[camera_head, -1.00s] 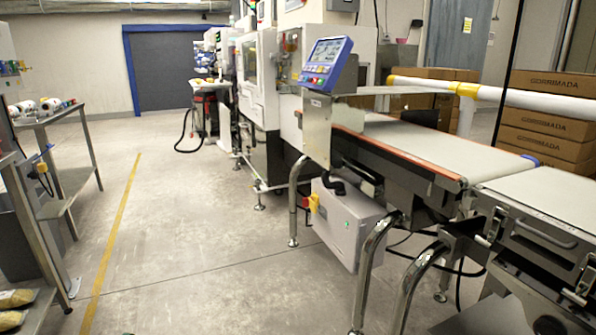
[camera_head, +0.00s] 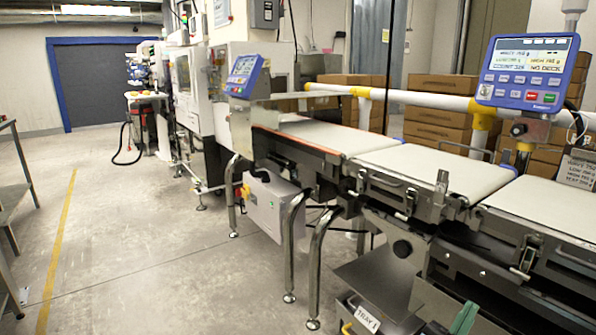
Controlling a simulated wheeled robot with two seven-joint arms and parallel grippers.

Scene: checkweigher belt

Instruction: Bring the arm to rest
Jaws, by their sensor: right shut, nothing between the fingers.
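Only a small part of my right gripper (camera_head: 462,321) shows, green and dark, at the bottom edge of the head view, right of the tray label. It is shut, with nothing seen held in it. It is low, in front of the belt frame; whether it touches anything I cannot tell. Most of my right arm is out of the picture. My left gripper is not in view.
A checkweigher belt (camera_head: 437,167) runs across the right, with a blue display (camera_head: 530,72) above it. Below it is a bin labelled TRAY 1 (camera_head: 367,318). Brown cartons (camera_head: 440,118) stand behind. The floor (camera_head: 130,240) at left is clear.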

